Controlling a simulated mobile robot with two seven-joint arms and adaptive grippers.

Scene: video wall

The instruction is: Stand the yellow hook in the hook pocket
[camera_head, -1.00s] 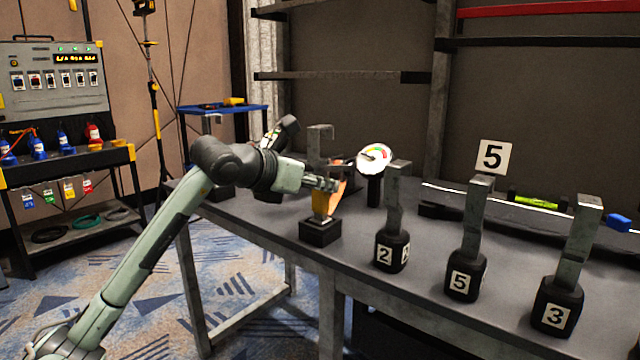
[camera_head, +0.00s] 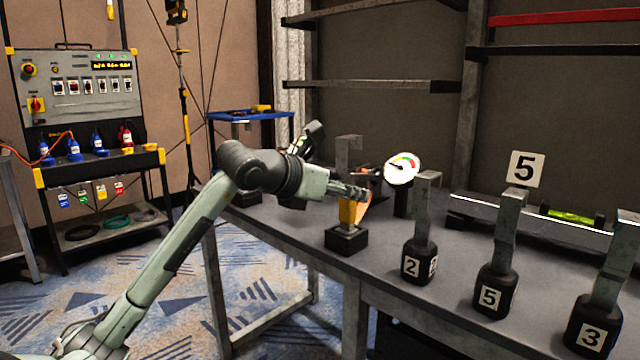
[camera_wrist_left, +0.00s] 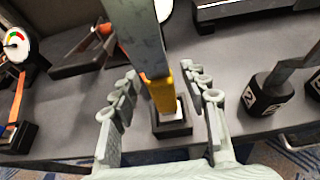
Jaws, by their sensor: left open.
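The yellow hook (camera_head: 347,208) is a grey metal bar with a bent top and a yellow lower part. It stands upright with its lower end at a black square block, the hook pocket (camera_head: 346,240), on the table. My left gripper (camera_head: 362,193) is at the yellow part's height. In the left wrist view, the hook (camera_wrist_left: 161,95) rises between the open fingers of the left gripper (camera_wrist_left: 161,76), with gaps on both sides. The pocket (camera_wrist_left: 172,129) shows below it. How deep the hook sits is hard to tell. My right gripper is out of view.
Several grey hooks in black numbered bases, such as base 2 (camera_head: 420,262) and base 5 (camera_head: 495,291), stand to the right. A round gauge (camera_head: 402,168) is just behind the hook. A blue-topped stand (camera_head: 250,115) is at the back left.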

